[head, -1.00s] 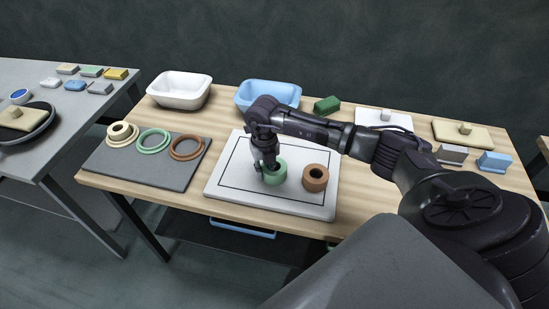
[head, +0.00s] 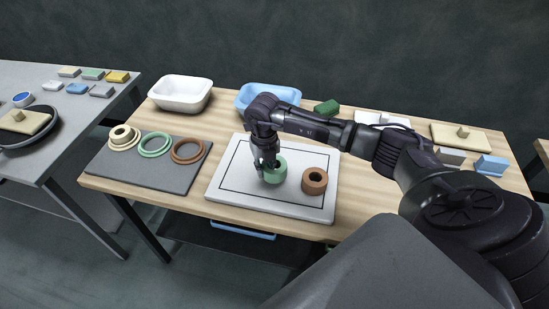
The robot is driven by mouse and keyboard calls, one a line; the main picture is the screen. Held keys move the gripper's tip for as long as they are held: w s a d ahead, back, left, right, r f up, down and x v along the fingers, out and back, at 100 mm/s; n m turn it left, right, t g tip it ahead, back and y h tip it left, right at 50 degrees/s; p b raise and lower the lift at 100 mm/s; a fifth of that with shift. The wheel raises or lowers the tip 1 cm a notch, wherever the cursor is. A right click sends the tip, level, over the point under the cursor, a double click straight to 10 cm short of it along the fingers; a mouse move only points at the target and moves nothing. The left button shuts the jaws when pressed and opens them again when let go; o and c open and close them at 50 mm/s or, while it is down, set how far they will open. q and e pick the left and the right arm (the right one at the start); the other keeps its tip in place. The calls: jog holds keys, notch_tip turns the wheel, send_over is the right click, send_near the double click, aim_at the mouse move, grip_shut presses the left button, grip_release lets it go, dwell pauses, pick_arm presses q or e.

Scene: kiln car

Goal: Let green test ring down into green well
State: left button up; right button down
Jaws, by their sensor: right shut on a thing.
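The green test ring (head: 278,173) is a thick, short ring at the middle of the white board. My right gripper (head: 266,166) points down at its left side and is shut on its wall. The ring seems to be slightly above the board, but the gap is hard to make out. The green well (head: 144,149) is a round green rim on the dark grey slab (head: 150,178) at the left, between a cream well (head: 117,144) and a brown well (head: 178,156). It looks empty. My left gripper is not in view.
A brown ring (head: 314,188) stands on the white board (head: 225,193), right of the green one. A cream ring (head: 121,133) sits in the cream well. A white basin (head: 180,100) and a blue basin (head: 250,100) stand behind. Bare wood separates slab and board.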

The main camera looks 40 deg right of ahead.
jog(key=shift+r+p, duration=1.1)
jog(key=shift+r, duration=0.75)
